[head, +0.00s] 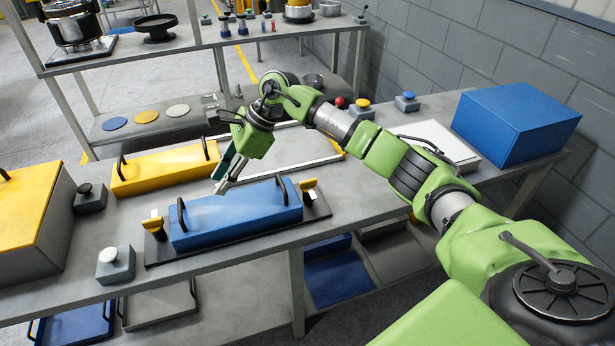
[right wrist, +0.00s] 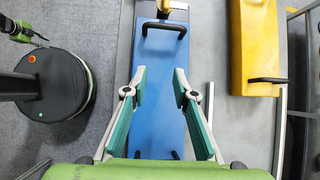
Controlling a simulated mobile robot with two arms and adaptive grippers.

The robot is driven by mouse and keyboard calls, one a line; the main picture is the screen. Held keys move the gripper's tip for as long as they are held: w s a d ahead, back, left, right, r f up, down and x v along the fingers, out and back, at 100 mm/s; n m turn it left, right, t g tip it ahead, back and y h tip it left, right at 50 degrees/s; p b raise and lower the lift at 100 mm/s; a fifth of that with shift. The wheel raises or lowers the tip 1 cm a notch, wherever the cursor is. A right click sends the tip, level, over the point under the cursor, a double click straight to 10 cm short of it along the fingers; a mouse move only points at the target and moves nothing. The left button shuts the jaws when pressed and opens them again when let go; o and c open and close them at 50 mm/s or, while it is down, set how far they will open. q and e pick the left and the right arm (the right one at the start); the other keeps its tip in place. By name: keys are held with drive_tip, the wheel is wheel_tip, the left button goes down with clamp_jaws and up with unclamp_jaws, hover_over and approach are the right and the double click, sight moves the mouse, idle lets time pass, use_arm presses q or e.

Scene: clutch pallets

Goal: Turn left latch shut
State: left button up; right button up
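A blue pallet (head: 235,216) with two black handles lies on a black base plate (head: 318,209) on the workbench. The left latch (head: 153,225), yellow-topped on a dark post, stands at the pallet's left end; it shows partly at the top edge of the right wrist view (right wrist: 165,6). The right latch (head: 309,187) is at the other end. My right gripper (head: 219,188) is above the pallet, right of the left latch and apart from it. Its fingers (right wrist: 160,75) are spread and empty. My left gripper (right wrist: 38,40) shows small at the upper left; its fingers are unclear.
A yellow pallet (head: 165,168) lies behind the blue one. Button boxes (head: 115,264) stand near the left latch, with a yellow case (head: 30,212) at far left. A blue box (head: 515,120) is at the right. A shelf with parts (head: 210,40) stands behind.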

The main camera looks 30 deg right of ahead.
drive_tip(key=d+r+g+h, duration=0.1)
drive_tip(key=d+h, duration=0.1)
drive_tip(key=d, duration=0.5)
drive_tip(key=d+r+h, duration=0.2)
drive_tip(key=d+h, duration=0.1)
drive_tip(key=d, duration=0.4)
wheel_tip(320, 180, up, 2)
drive_tip(key=g+h, duration=0.1)
drive_tip(key=h, duration=0.1)
hover_over(308, 180)
wheel_tip(308, 180, down, 13)
drive_tip(key=p, duration=0.2)
drive_tip(key=shift+p, duration=0.35)
clamp_jaws()
